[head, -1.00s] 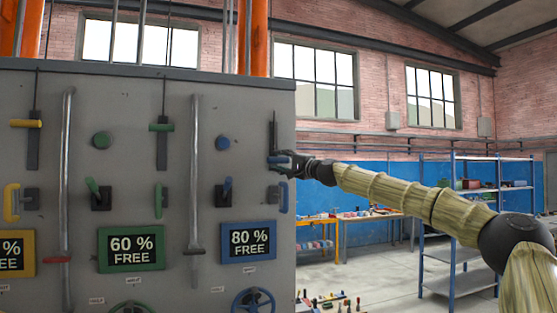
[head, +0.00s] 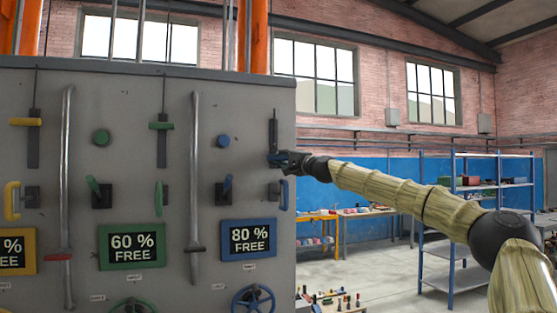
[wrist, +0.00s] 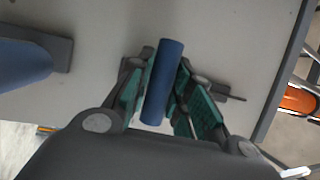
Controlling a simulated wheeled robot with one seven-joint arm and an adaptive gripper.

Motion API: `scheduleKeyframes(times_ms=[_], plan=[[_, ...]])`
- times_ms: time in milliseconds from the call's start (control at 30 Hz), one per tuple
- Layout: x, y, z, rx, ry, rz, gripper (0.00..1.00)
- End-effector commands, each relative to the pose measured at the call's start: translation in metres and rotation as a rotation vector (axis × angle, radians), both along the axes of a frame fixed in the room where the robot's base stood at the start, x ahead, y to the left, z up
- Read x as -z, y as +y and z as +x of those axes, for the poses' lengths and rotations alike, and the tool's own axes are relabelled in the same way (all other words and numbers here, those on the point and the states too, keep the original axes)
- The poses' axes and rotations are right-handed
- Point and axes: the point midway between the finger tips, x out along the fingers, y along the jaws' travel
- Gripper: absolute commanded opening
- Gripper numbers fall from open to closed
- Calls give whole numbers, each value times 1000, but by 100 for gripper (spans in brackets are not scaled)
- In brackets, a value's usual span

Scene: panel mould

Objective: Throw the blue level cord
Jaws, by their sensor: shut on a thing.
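The blue level cord's handle (wrist: 163,80) is a short blue bar, seen between my fingers in the wrist view. In the head view the handle (head: 272,157) is mostly hidden by my gripper, at the panel's right edge below a thin dark vertical strip. My gripper (head: 282,158) reaches in from the right and is shut on this blue handle. In the wrist view the green-padded fingers of my gripper (wrist: 165,95) lie on either side of the bar.
The grey panel (head: 130,190) carries yellow and green slide handles, knobs, levers and an "80 % FREE" display (head: 248,240). A blue pull handle (head: 284,195) sits just below my gripper. A blue shelf rack (head: 452,220) stands behind my arm, and open floor lies right of the panel.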

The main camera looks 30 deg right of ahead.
Motion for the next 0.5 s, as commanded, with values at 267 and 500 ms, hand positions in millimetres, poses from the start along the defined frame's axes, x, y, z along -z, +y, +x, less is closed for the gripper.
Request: scheduleKeyframes(times_ms=[267,500], plan=[[-28,0,0,3,-3,-3,0],[-86,-1,0,4,-3,-3,0]])
